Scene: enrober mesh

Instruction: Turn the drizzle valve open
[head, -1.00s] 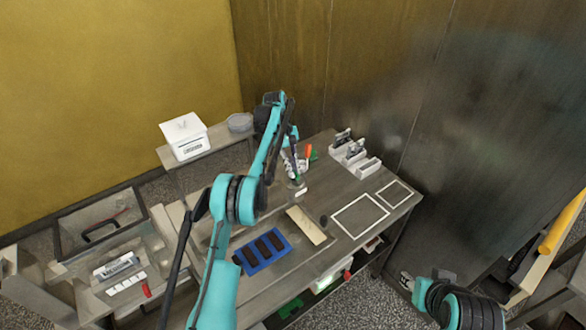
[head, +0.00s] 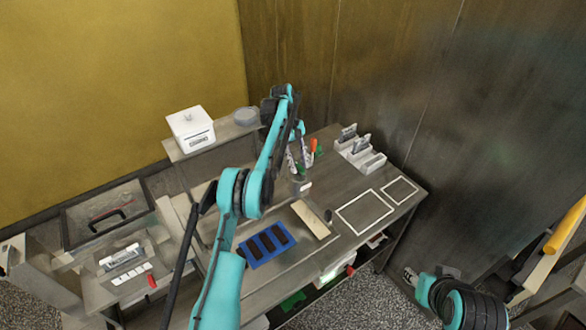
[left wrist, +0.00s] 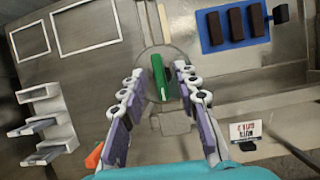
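A green lever (left wrist: 158,78), which looks like the valve handle, stands over a round grey base (left wrist: 178,62) in the left wrist view. My left gripper (left wrist: 159,73) is open, with one finger on each side of the lever. Gaps show between the lever and both fingertips. In the head view my left gripper (head: 298,163) points down over the bench, above a small grey cylinder (head: 301,187); the lever is hard to make out there. My right gripper (head: 408,276) hangs low at the right, away from the bench; its fingers are too small to read.
A blue tray (head: 287,233) with dark bars and a beige board (head: 310,219) lie nearby. An orange object (head: 313,145) and a white rack (head: 376,163) stand behind. White outlined rectangles (head: 364,212) mark clear bench at the right. A white box (head: 190,130) stands at the left.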

